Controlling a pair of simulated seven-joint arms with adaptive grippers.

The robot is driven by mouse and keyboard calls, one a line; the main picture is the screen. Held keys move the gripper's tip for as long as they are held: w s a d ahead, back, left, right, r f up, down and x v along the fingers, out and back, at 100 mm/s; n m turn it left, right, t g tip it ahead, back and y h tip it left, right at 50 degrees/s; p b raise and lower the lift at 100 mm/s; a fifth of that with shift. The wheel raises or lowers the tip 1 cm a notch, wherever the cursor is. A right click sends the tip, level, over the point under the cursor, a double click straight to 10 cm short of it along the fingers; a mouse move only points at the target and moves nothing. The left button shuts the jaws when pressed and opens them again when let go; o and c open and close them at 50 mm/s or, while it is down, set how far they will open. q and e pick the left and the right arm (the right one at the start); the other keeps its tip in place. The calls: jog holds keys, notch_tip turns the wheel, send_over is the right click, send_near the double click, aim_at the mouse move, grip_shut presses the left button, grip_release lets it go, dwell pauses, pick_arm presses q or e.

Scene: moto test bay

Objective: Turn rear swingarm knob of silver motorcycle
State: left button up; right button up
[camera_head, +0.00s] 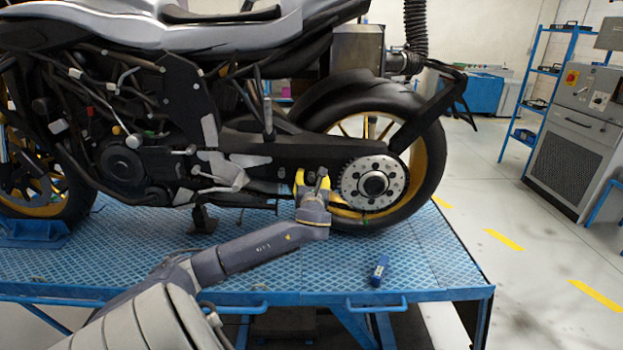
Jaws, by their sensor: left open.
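The silver motorcycle (140,28) stands side-on on a blue lift table. Its black swingarm (300,150) runs to the rear wheel, where the round sprocket (374,183) shows. My left gripper (311,176), with yellow fingers, is raised just left of the sprocket at the lower edge of the swingarm. Its fingers are apart. A small dark part shows between or just behind them; I cannot tell whether it is the rear swingarm knob or whether the fingers touch it. My right gripper is not in view.
A small blue object (379,270) lies on the lift table (430,255) near its front edge. Blue handles (376,303) line that edge. A grey cabinet (578,135) and blue shelves (545,75) stand at the right. The floor between is clear.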

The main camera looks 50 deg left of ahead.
pick_arm(q)
jog(key=shift+w+a, duration=0.3)
jog(key=shift+a, duration=0.05)
grip_shut()
dwell(0.3)
